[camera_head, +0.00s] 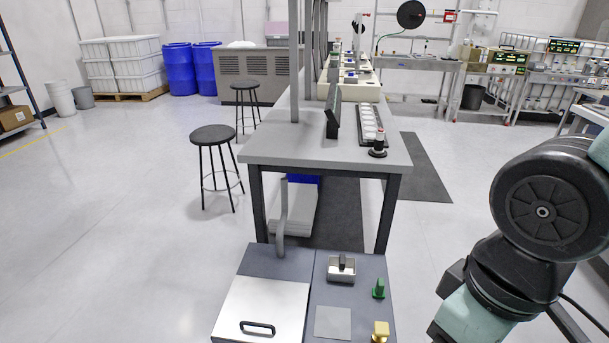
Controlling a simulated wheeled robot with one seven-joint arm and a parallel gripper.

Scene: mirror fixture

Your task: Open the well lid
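A dark grey fixture (278,262) stands low at the bottom centre, cut off by the lower edge. On its left half a flat silver panel with a black bar handle (257,326) lies level and looks closed; it appears to be the well lid (262,300). What is under it is hidden. On the right half are a small metal block with a dark upright tab (341,268), a green knob (379,289), a yellow knob (380,331) and a flat grey square (333,323). My arm is at the right, apart from the fixture; my gripper is out of view.
A grey post (282,215) rises at the fixture's back edge. A grey workbench (270,150) stands just behind, bearing a rack of pale pieces (371,125) and a dark upright panel (333,112). Black stools (213,135) stand at left. The floor left of the fixture is clear.

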